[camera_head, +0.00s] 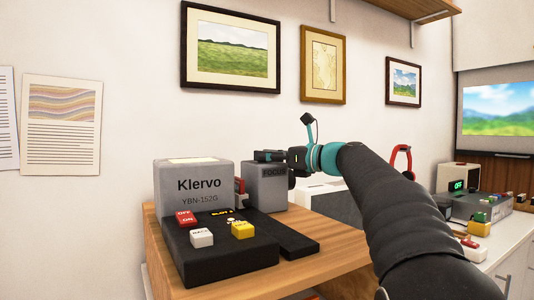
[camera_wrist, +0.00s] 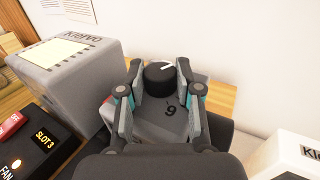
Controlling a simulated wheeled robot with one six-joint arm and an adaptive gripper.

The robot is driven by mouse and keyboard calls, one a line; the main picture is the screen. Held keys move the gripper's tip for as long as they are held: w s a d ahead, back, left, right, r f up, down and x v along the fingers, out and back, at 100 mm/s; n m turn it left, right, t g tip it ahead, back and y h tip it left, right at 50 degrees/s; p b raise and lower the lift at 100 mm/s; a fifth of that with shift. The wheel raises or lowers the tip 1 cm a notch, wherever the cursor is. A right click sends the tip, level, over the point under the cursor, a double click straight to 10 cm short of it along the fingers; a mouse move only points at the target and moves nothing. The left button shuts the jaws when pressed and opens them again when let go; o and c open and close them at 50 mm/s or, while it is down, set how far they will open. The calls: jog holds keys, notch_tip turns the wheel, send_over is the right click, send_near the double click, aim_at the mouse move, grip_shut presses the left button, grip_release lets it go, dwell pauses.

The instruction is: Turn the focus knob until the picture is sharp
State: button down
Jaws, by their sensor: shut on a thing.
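The focus knob (camera_wrist: 160,77) is a black round knob with a white pointer line, on top of a grey box (camera_head: 266,190) labelled FOCUS. In the wrist view the pointer points to the upper right. My gripper (camera_wrist: 161,70) has one finger on each side of the knob and is shut on it. In the head view my gripper (camera_head: 271,156) reaches in from the right over the box and the knob is hard to make out. The picture on the wall screen (camera_head: 499,110) is a green and blue landscape, and it looks blurred.
A grey Klervo unit (camera_head: 194,184) stands left of the focus box, behind a black panel (camera_head: 215,262) with red, white and yellow buttons. A white device (camera_wrist: 289,155) is at the lower right in the wrist view. Framed prints (camera_head: 231,45) hang on the wall.

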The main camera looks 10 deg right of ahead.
jog(key=shift+w+d+n+g+y, duration=0.1)
jog(key=shift+n+g+y, duration=0.85)
jog(key=shift+g, duration=0.4)
jog(key=shift+w+d+n+g+y, duration=0.1)
jog(key=shift+n+g+y, duration=0.65)
jog(key=shift+n+g, duration=0.5)
jog(key=shift+g, duration=0.4)
jog(key=c, duration=0.8)
grip_release()
jog(key=shift+o, duration=0.2)
jog(key=v, duration=1.2)
jog(key=shift+f, duration=0.15)
